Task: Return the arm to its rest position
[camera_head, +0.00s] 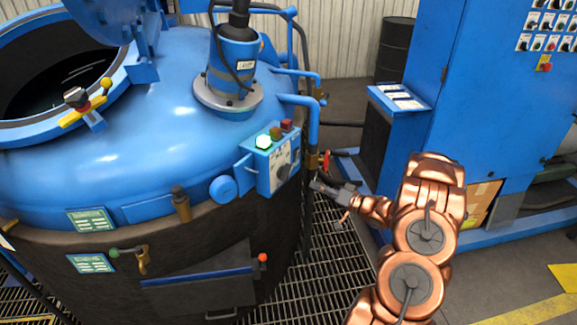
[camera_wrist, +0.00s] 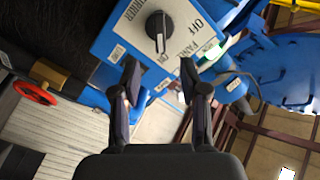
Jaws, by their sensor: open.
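My gripper (camera_head: 333,191) is at the end of my copper-coloured arm, just right of the furnace's small blue control box (camera_head: 268,163). In the wrist view my gripper (camera_wrist: 158,80) has its two dark fingers apart with nothing between them. Beyond the fingertips is a panel with a black rotary knob (camera_wrist: 158,32), marked OFF and ON. The knob also shows on the side of the control box in the head view (camera_head: 284,172). The fingers look apart from the knob. A green lamp (camera_head: 264,141) is lit on top of the box.
The large blue furnace (camera_head: 150,120) fills the left, with its round opening uncovered. A blue cabinet (camera_head: 490,100) with switches stands at right. A red-handled valve (camera_head: 326,160) and pipes are close behind my gripper. Grating floor (camera_head: 320,250) lies below.

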